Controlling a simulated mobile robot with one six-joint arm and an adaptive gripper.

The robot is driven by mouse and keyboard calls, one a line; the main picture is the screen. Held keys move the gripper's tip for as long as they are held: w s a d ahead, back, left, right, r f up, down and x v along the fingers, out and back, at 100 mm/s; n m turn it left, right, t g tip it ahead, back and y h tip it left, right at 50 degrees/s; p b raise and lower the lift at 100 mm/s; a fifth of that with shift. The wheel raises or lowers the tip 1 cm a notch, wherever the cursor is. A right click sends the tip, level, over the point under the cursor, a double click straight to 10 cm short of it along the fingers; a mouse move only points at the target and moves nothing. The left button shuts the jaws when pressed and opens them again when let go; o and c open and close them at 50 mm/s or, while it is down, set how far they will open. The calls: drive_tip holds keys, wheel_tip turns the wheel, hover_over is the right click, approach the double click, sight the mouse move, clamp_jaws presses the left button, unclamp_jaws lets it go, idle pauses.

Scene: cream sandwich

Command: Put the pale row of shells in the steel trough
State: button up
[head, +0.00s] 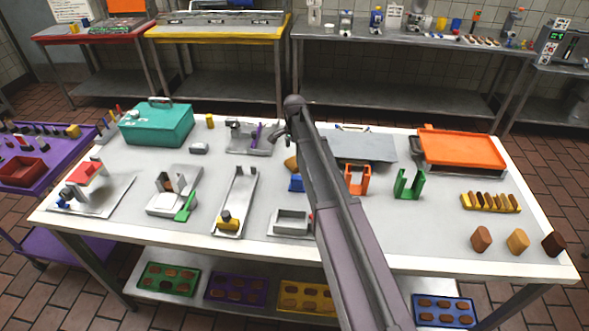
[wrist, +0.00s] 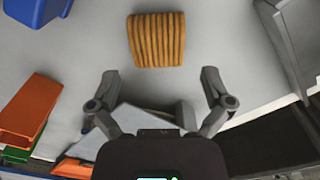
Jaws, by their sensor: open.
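The pale row of shells (wrist: 156,40) is a ridged tan block lying on the table, seen whole in the wrist view. In the head view only a tan edge (head: 291,163) shows beside my arm. My gripper (wrist: 160,76) is open and empty, with the row beyond its fingertips and roughly centred between them. In the head view the gripper (head: 283,134) is small and partly hidden by my arm. A long steel channel (head: 240,190) with a yellow block at its near end stands left of the row. A small steel box (head: 293,222) stands nearer; which is the trough is unclear.
A blue block (head: 296,183) stands close to the row. Orange (head: 358,180) and green (head: 408,184) brackets stand right of my arm. A steel device with a purple part (head: 250,138) stands behind left. A yellow rack of mixed shells (head: 490,203) lies far right.

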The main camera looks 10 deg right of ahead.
sight(295, 161)
drive_tip(key=shift+f, duration=0.3)
drive_tip(key=shift+s+d+f+b, duration=0.1)
drive_tip(key=shift+f+b, duration=2.45)
drive_tip(key=shift+b, duration=0.1)
drive_tip(key=c, duration=1)
drive_tip(key=shift+r, duration=0.1)
drive_tip(key=shift+r, duration=0.15)
wheel_tip(295, 161, up, 10)
drive_tip(key=p, duration=1)
drive_tip(key=shift+f, duration=0.2)
